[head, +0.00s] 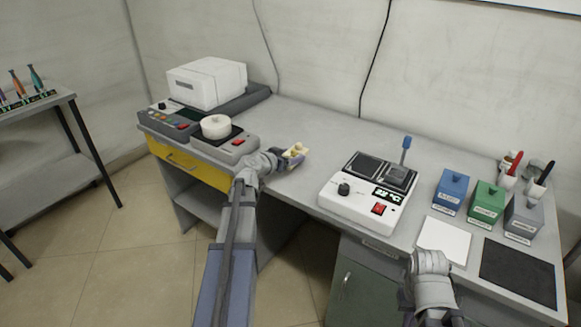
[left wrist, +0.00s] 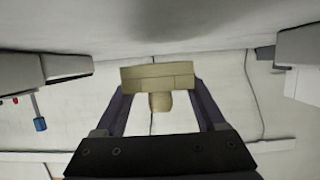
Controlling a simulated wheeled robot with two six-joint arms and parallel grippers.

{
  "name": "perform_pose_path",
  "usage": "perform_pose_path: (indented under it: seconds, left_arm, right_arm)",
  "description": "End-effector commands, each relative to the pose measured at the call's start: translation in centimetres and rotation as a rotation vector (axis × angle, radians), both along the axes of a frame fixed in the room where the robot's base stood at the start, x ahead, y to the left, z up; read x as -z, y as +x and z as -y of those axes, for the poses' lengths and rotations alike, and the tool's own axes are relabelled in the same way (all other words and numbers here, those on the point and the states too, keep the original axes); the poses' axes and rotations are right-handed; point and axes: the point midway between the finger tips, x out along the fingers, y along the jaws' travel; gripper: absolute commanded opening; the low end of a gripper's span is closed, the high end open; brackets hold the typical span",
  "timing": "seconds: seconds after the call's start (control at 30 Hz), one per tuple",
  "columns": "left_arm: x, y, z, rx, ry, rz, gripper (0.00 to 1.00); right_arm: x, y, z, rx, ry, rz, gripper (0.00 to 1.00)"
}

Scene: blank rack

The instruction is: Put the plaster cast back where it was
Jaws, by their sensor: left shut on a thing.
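My left gripper (head: 294,157) is shut on the plaster cast (head: 298,150), a small cream-tan block, over the middle of the grey bench. In the left wrist view the tan cast (left wrist: 157,77) sits between the two dark fingers, a wide block with a narrower stub. The head view is too small to tell its gap above the bench top. My right gripper (head: 430,262) is at the lower right by the white pad. Its fingers are hidden from the head camera.
A white machine with a red switch (head: 362,204) stands right of the cast. Blue (head: 453,188), green (head: 487,203) and grey (head: 523,218) boxes stand farther right, near a white pad (head: 444,240) and dark mat (head: 520,272). A device with a round white top (head: 216,127) is left. Bare bench lies behind the cast.

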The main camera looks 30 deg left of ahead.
Motion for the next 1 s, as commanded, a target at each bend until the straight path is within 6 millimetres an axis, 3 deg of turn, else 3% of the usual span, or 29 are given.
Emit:
perform_pose_path:
  seconds: [0.03, 0.2, 0.63, 0.67, 0.9, 1.0]
  left_arm:
    - [1.1, 0.0, 0.0, 0.000, 0.000, 0.000, 0.00]
    - [3.1, 0.0, 0.0, 0.000, 0.000, 0.000, 0.00]
    - [3.4, 0.0, 0.0, 0.000, 0.000, 0.000, 0.00]
    - [3.3, 0.0, 0.0, 0.000, 0.000, 0.000, 0.74]
    - [3.3, 0.0, 0.0, 0.000, 0.000, 0.000, 1.00]
    - [3.3, 0.0, 0.0, 0.000, 0.000, 0.000, 1.00]
  right_arm:
    - [1.1, 0.0, 0.0, 0.000, 0.000, 0.000, 0.00]
    - [3.1, 0.0, 0.0, 0.000, 0.000, 0.000, 0.00]
    - [3.4, 0.0, 0.0, 0.000, 0.000, 0.000, 0.00]
    - [3.3, 0.0, 0.0, 0.000, 0.000, 0.000, 0.00]
    - [3.3, 0.0, 0.0, 0.000, 0.000, 0.000, 0.00]
    - [3.3, 0.0, 0.0, 0.000, 0.000, 0.000, 0.00]
